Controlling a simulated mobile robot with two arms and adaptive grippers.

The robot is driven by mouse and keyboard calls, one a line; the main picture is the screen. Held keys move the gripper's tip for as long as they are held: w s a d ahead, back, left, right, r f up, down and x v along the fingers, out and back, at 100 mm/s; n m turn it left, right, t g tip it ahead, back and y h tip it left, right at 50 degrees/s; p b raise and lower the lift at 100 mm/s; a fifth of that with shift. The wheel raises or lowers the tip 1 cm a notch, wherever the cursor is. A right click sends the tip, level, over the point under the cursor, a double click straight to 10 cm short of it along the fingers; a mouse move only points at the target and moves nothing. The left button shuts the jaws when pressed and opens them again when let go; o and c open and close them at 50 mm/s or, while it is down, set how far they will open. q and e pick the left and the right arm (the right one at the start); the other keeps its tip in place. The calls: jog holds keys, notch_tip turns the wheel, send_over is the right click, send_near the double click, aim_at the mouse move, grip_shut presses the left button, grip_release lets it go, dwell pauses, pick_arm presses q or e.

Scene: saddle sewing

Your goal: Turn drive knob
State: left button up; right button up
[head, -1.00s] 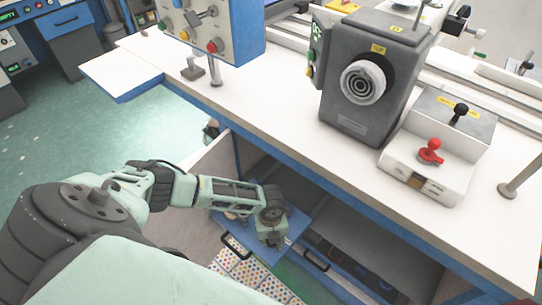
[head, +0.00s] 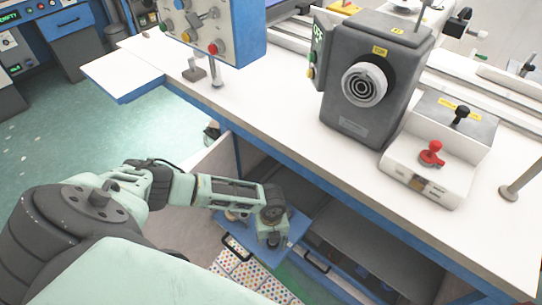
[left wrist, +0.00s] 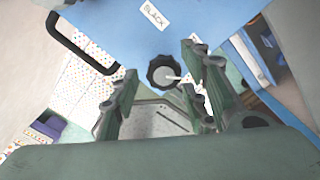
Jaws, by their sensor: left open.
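My right gripper is not in view.
The white bench top (head: 270,110) overhangs the open cabinet close to my left arm. On it stand a grey machine with a round dial (head: 364,85) and a box with a red knob (head: 432,153). A drawer handle (head: 236,246) lies near the gripper.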

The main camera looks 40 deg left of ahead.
pick_arm(q)
notch_tip(320, 180, up, 11)
dwell(0.3)
dwell(0.5)
